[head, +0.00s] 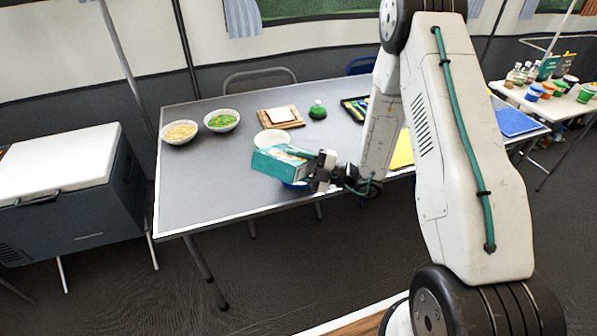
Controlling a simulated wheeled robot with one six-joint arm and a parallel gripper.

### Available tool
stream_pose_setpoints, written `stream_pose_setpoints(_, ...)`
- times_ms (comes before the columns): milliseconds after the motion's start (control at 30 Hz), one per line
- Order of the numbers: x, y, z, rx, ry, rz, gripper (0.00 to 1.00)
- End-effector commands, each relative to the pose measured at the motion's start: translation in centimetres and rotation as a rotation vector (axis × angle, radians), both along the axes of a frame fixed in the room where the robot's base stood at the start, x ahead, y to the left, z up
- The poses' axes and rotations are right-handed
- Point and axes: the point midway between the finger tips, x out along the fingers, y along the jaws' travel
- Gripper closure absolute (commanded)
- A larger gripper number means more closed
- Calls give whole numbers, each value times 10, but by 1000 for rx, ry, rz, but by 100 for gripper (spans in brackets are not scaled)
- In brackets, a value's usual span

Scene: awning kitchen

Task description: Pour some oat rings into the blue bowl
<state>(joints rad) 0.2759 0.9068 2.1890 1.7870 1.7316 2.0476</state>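A teal box (275,162) with a printed face, likely the oat rings, is held tilted on its side above the grey table. My gripper (313,167) is at the box's right end and appears shut on it, though the fingertips are partly hidden. A blue bowl (296,185) shows only as a small strip of rim under the box and gripper. The rest of the bowl and its contents are hidden. I cannot see any rings falling.
The table (207,185) also bears a bowl with yellowish food (180,131), a bowl with green food (222,120), a white round dish (271,139), a wooden board (281,118), a green object (317,110) and a dark tray (352,104). The table's left front is clear.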

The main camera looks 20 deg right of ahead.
Motion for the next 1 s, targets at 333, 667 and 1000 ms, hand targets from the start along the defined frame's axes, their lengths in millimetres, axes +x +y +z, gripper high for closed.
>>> stream_pose_setpoints(333,1,-1,4,15,14,0,75)
stream_pose_setpoints(667,2,-2,7,29,26,0,75)
stream_pose_setpoints(1000,3,-3,10,45,41,0,75)
